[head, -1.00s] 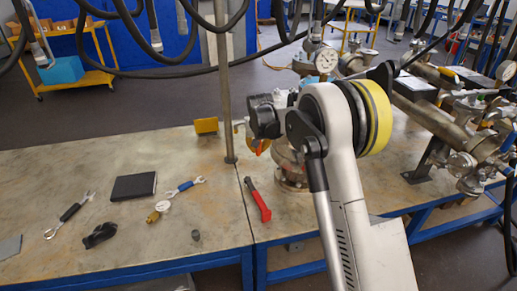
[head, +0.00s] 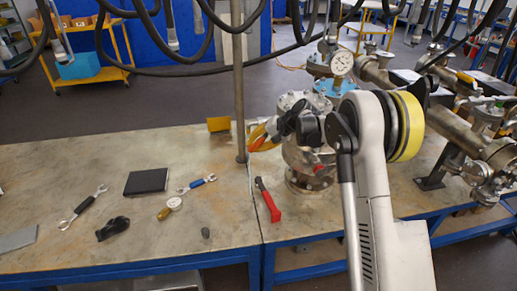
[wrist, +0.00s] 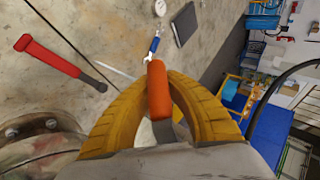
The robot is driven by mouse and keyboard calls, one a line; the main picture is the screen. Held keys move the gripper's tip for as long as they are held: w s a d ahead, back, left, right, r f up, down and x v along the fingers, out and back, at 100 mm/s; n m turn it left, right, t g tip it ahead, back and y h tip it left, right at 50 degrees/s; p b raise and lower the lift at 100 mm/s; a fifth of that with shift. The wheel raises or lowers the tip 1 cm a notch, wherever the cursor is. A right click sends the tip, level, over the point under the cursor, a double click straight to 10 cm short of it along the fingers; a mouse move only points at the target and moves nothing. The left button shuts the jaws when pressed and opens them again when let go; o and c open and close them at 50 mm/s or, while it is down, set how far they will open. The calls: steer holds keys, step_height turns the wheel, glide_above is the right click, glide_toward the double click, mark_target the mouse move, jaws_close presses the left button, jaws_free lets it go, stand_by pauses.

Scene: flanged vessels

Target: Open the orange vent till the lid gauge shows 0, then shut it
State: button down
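The orange vent handle (wrist: 158,90) stands between the two yellow fingers of my gripper (wrist: 160,80) in the wrist view. The fingertips close in from both sides and appear to touch it. In the head view my gripper (head: 260,138) is at the left side of the grey flanged vessel (head: 305,155), and the vent is mostly hidden there. A round white-faced gauge (head: 341,64) shows above the vessel's bolted top; its needle is too small to read.
A red-handled tool (head: 267,200) lies on the bench left of the vessel. Wrenches, a black notebook (head: 146,182) and a loose dial (head: 174,203) lie further left. A vertical post (head: 239,90) stands close to my gripper. Pipework fills the right; cables hang above.

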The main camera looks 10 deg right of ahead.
steer(key=a+r+m+t+y+b, duration=0.1)
steer(key=a+r+m+y+b, duration=0.1)
steer(key=r+y, duration=0.4)
steer(key=shift+s+a+r+t+y+b, duration=0.25)
steer(key=shift+a+y+b, duration=0.25)
steer(key=shift+y, duration=0.6)
steer(key=shift+w, duration=0.1)
steer(key=c, duration=1.3)
jaws_free()
steer(key=shift+s+r, duration=0.2)
steer(key=shift+w+f, duration=0.1)
steer(key=shift+w, duration=0.05)
